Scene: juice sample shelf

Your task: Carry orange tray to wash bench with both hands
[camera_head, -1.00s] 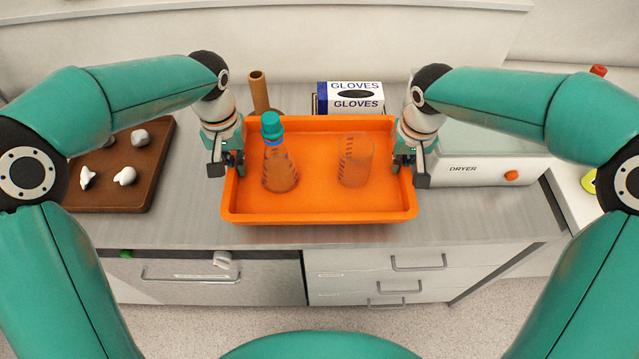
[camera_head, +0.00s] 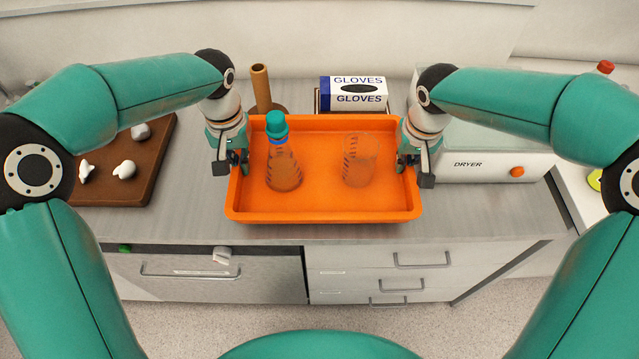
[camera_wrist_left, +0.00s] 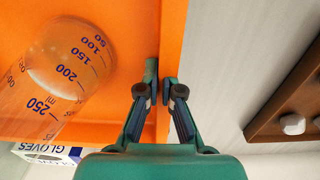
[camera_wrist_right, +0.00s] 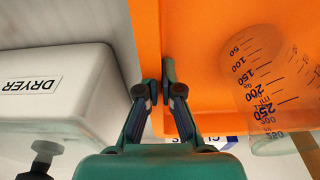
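The orange tray (camera_head: 320,207) is at the bench's front edge; I cannot tell whether it touches the bench or hangs just above. A flask with a teal cap (camera_head: 283,170) stands upright in its left half and a clear graduated beaker (camera_head: 360,160) in its right half. My left gripper (camera_head: 237,165) is shut on the tray's left wall; its wrist view shows the fingers (camera_wrist_left: 160,85) on both sides of the orange edge. My right gripper (camera_head: 408,165) is shut on the right wall, with its fingers (camera_wrist_right: 168,80) likewise. The wash bench is not clearly identifiable.
A glove box (camera_head: 358,97) and a brown post (camera_head: 261,88) stand behind the tray. A dryer (camera_head: 490,163) is close on the right. A brown board (camera_head: 140,185) with white pieces lies on the left. Drawers (camera_head: 400,275) are below.

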